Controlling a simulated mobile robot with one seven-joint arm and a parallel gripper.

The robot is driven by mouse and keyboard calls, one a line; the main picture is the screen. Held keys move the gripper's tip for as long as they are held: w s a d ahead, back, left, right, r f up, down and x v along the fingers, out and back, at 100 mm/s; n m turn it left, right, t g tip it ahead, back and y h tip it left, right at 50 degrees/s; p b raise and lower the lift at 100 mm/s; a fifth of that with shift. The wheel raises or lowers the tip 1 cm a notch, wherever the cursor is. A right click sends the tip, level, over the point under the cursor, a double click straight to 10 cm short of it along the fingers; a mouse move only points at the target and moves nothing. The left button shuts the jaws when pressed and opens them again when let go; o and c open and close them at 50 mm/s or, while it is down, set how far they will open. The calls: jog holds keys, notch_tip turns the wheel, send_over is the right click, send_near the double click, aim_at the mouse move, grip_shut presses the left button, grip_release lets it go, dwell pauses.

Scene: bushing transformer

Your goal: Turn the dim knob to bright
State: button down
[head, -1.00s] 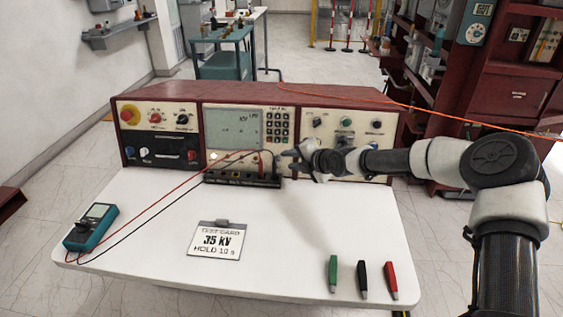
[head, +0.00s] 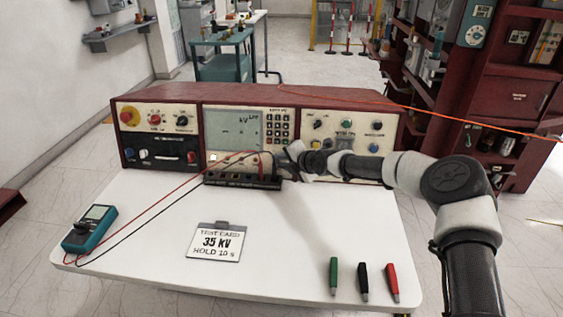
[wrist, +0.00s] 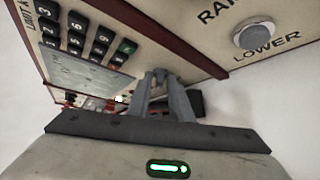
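The test console (head: 250,92) is a long dark red unit with cream panels. Its middle panel has a grey-green display (head: 233,127) with faint dark characters and a keypad. My gripper (head: 277,158) is at the lower right of this middle panel. In the wrist view, my gripper's fingers (wrist: 158,78) point at the panel beside the keypad and display. The fingers look close together, but I cannot tell whether anything is between them. I cannot make out the dim knob; the gripper may cover it.
A black terminal block (head: 228,180) with red and black leads sits in front of the console. A RAISE/LOWER knob (wrist: 254,34) is on the adjoining panel. A test card (head: 216,241), a multimeter (head: 90,228) and three coloured probes lie on the white table.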

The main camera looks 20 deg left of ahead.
jog(key=shift+f+b, duration=0.2)
jog(key=shift+b, duration=0.15)
jog(key=shift+f+b, duration=0.15)
jog(key=shift+b, duration=0.4)
jog(key=f+m+y+b, duration=0.1)
jog(key=b, duration=0.4)
jog(key=shift+d+t, duration=0.15)
jog(key=shift+t, duration=0.15)
jog(key=m+y+b, duration=0.1)
jog(key=b, duration=0.1)
jog(key=shift+d+m+b, duration=0.1)
jog(key=shift+m+b, duration=0.2)
jog(key=m+t+y, duration=0.1)
jog(key=m+y, duration=0.1)
jog(key=shift+s+r+m+t+b, duration=0.1)
jog(key=shift+r+m+t+b, duration=0.1)
jog(key=shift+m+t+b, duration=0.15)
jog(key=shift+m+t, duration=0.55)
jog(key=shift+t, duration=0.1)
jog(key=shift+f+m+y, duration=0.15)
jog(key=shift+m+y, duration=0.15)
jog(key=shift+t, duration=0.3)
